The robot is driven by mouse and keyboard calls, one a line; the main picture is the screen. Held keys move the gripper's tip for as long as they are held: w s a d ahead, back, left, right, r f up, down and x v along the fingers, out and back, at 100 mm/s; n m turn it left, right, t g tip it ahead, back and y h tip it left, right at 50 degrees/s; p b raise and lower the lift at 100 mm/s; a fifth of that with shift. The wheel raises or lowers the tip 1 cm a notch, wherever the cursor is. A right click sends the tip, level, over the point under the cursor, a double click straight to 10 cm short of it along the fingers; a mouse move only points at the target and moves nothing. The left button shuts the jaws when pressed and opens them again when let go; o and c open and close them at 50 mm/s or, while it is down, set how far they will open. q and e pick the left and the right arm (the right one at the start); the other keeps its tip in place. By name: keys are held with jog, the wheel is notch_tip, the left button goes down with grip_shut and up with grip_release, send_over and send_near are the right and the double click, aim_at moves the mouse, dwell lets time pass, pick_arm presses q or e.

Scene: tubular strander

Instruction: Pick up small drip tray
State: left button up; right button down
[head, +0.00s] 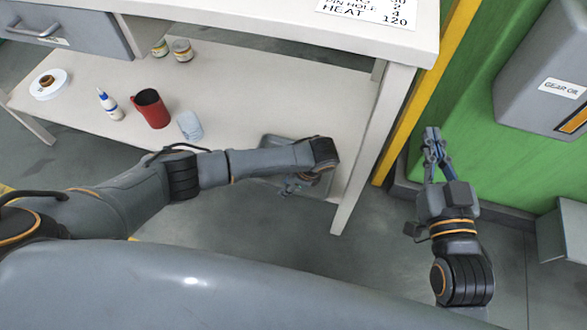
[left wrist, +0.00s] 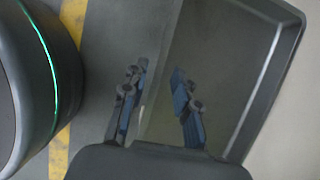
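The small drip tray (left wrist: 232,75) is a shallow, dark grey tray with a raised rim. In the head view the tray (head: 276,142) lies at the front right of the low shelf, partly hidden behind my left forearm. My left gripper (head: 294,184) is at its front edge. In the left wrist view the left gripper (left wrist: 158,92) is open, with one finger over the tray's inside and the other beyond its edge, over the floor. I cannot tell whether either finger touches the tray. My right gripper (head: 432,134) is raised at the right, empty, its finger gap unclear.
A table leg (head: 372,145) stands right of the tray. A green machine (head: 470,120) is at right.

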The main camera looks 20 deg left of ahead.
pick_arm(q)
grip_shut()
jog(key=shift+r, duration=0.15)
dwell(0.4)
